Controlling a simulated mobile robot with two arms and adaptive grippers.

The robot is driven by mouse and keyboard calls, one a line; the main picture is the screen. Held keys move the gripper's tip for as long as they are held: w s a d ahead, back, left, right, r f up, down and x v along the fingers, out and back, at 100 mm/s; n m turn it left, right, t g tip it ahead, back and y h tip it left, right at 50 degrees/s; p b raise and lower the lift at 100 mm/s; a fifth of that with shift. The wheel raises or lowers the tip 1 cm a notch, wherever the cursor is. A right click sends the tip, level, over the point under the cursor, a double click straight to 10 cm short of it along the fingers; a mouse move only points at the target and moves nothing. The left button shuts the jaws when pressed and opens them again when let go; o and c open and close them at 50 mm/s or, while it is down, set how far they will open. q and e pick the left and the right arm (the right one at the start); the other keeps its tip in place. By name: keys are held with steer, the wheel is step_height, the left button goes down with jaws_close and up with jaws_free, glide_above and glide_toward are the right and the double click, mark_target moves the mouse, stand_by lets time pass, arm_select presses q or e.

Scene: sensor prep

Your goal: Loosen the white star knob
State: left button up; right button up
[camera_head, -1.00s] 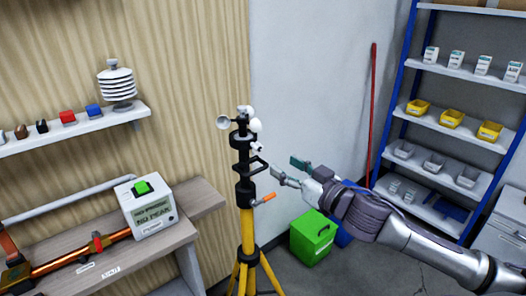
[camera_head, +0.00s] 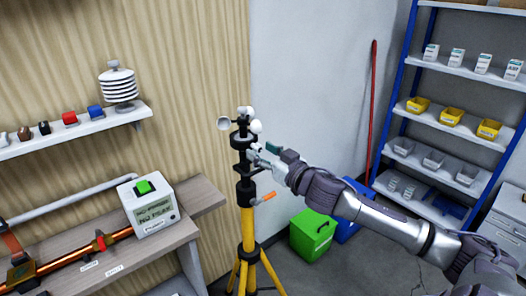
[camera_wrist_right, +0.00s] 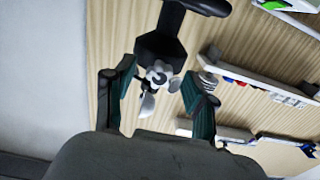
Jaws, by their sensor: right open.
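The white star knob (camera_wrist_right: 158,74) sits on the black upper part of the tripod mast (camera_wrist_right: 160,48). In the head view the knob (camera_head: 257,147) is small and partly crowded by my gripper. My right gripper (camera_head: 263,153) is at the mast's right side, at about the knob's height. In the right wrist view its two dark green-padded fingers (camera_wrist_right: 159,97) are spread, with the knob showing between and a little beyond them. I cannot tell whether either finger touches it. My left gripper is not in view.
White sensor cups (camera_head: 224,123) top the mast, close above my gripper. An orange handle (camera_head: 267,197) sticks out lower on the yellow tripod (camera_head: 247,228). A bench with a white box (camera_head: 150,205) stands left. A green bin (camera_head: 312,235) and blue shelving (camera_head: 392,120) are right.

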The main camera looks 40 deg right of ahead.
jaws_close()
steer(key=shift+n, duration=0.4)
steer(key=n+p, duration=0.1)
steer(key=n, duration=0.3)
steer(key=shift+n, duration=0.3)
steer(key=n+p, duration=0.1)
steer(key=n, duration=0.5)
steer(key=shift+n+p, duration=0.3)
steer(key=shift+p, duration=0.05)
steer(key=n+p, duration=0.1)
steer(key=n, duration=0.5)
steer(key=shift+r, duration=0.1)
steer(key=n, duration=0.5)
steer(key=shift+n, duration=0.4)
steer(key=shift+n+p, duration=0.3)
